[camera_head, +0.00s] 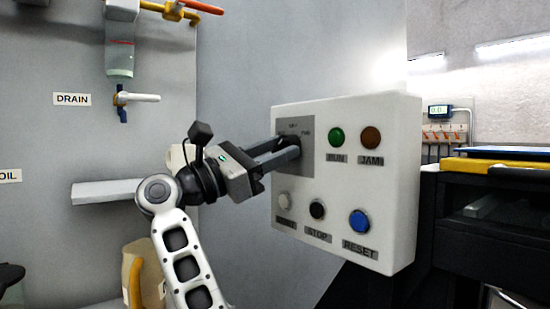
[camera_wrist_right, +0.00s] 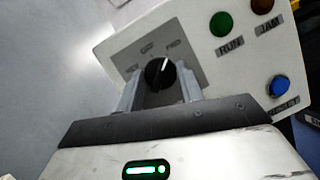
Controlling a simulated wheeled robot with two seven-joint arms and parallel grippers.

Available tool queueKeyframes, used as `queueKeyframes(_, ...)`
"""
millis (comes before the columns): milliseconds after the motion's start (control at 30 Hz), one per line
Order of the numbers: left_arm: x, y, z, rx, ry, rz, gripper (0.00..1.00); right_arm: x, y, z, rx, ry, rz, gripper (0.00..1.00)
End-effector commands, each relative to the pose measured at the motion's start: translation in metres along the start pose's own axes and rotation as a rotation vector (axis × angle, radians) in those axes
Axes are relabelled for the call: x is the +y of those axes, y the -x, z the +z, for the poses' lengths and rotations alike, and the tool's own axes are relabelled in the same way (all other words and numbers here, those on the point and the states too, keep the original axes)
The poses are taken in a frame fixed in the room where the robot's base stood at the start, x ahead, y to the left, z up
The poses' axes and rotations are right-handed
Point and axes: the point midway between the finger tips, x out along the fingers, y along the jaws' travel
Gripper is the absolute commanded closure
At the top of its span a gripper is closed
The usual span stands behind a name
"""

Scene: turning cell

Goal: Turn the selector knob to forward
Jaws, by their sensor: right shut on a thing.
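The selector knob (camera_wrist_right: 159,73) is black and round with a white pointer line, on a grey plate of the white control panel (camera_head: 345,205). In the right wrist view its pointer aims up and slightly right, towards the label that reads FWD (camera_wrist_right: 173,43). The other plate labels are small and blurred. My right gripper (camera_head: 287,150) reaches the plate from the left. Its two fingers stand on either side of the knob, shut on it, and hide most of it in the head view. My left gripper is in neither view.
The panel also carries a green RUN light (camera_head: 336,137), an amber JAM light (camera_head: 371,138), a white button (camera_head: 284,201), a black STOP button (camera_head: 317,210) and a blue RESET button (camera_head: 359,221). A grey shelf (camera_head: 105,192) and a drain valve (camera_head: 122,99) are at the left.

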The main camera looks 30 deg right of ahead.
Motion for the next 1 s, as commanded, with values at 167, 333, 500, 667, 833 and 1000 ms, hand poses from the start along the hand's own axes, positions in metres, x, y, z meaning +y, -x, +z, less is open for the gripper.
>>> queueKeyframes(167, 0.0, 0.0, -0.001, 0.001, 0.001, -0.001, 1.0, -0.001, 0.0, 0.0, 0.001, 0.0, -0.002, 0.86)
queueKeyframes(333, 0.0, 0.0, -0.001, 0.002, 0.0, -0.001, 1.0, 0.0, 0.0, 0.0, 0.001, 0.001, -0.001, 0.42)
queueKeyframes(500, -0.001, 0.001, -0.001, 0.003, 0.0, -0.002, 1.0, 0.0, 0.0, 0.0, 0.001, 0.002, 0.0, 0.42)
queueKeyframes(667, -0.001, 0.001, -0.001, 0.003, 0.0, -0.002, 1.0, 0.0, 0.0, 0.0, 0.001, 0.002, 0.0, 0.42)
queueKeyframes(833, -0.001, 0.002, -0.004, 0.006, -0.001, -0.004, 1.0, 0.004, -0.004, 0.012, 0.001, 0.0, 0.0, 0.42)
queueKeyframes(1000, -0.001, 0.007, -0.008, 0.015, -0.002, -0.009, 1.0, 0.005, -0.01, 0.043, 0.005, -0.005, 0.001, 0.42)
